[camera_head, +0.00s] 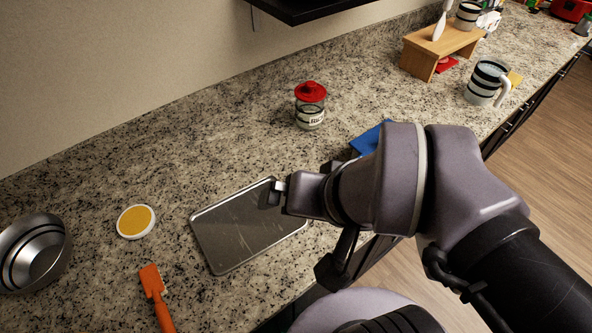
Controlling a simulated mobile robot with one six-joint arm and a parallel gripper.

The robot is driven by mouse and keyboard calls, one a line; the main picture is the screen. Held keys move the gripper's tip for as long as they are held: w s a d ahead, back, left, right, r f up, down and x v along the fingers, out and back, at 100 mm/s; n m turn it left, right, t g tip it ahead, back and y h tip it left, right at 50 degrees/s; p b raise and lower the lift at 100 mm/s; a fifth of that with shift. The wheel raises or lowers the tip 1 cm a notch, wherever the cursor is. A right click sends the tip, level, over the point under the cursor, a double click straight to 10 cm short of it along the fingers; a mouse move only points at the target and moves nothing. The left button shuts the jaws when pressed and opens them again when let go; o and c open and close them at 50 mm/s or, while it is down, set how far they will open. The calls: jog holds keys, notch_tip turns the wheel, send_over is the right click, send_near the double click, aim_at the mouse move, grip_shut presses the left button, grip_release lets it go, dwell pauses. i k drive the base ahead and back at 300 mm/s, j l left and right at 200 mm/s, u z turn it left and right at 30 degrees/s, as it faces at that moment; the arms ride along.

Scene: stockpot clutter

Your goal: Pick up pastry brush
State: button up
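An orange tool (157,298) with a flat squarish head and a handle lies on the counter at the lower left; its handle runs out of the bottom edge. It looks like a brush or spatula; I cannot tell which. A white long-handled utensil (441,22) is on the small wooden stand at the upper right and could also be a brush. My gripper (277,192) is over the right part of the metal tray, to the right of the orange tool and well apart from it. Its fingers are small and partly hidden, so its opening is unclear.
A metal tray (232,240) lies mid-counter. A yellow-and-white disc (136,221) and steel bowls (36,255) are left. A red-lidded jar (310,106) stands behind. A blue item (368,139), a wooden stand (422,62) and a striped mug (484,84) are right. A dark shelf overhangs the top.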

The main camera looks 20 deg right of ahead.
aim_at(150, 279)
jog(key=j+u, duration=0.2)
jog(key=u, duration=0.2)
jog(key=k+j+u, duration=0.1)
jog(key=j+u, duration=0.15)
jog(key=u, duration=0.15)
jog(key=j+u, duration=0.2)
jog(key=u, duration=0.2)
